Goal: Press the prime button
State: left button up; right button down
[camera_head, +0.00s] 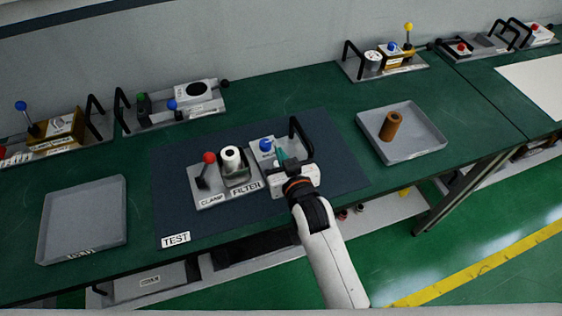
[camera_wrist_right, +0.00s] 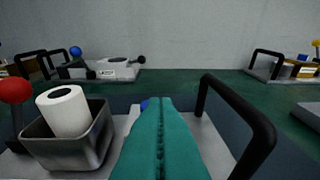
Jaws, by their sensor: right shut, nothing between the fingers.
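A blue button (camera_head: 265,145) stands on the right part of the grey fixture (camera_head: 256,181) on the dark mat. No prime label is readable; my right arm covers the front of that part. My right gripper (camera_head: 280,153), with teal fingers, is shut and empty just to the right of the button, over the plate. In the right wrist view the shut fingers (camera_wrist_right: 158,104) hide most of the button, and only a blue edge (camera_wrist_right: 144,104) shows behind them. Whether they touch cannot be told. My left gripper is not in view.
A black handle (camera_head: 302,140) rises close to the right of my gripper. On the left stand a white filter roll (camera_head: 231,158) in its holder and a red-knobbed clamp lever (camera_head: 208,158). A tray (camera_head: 425,145) with a brown cylinder (camera_head: 391,125) is to the right; an empty tray (camera_head: 83,215) is left.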

jog(key=shift+w+f+p, duration=0.1)
jog(key=shift+f+p, duration=0.25)
jog(key=shift+f, duration=1.6)
jog(key=shift+a+f, duration=0.1)
jog(key=shift+f, duration=0.1)
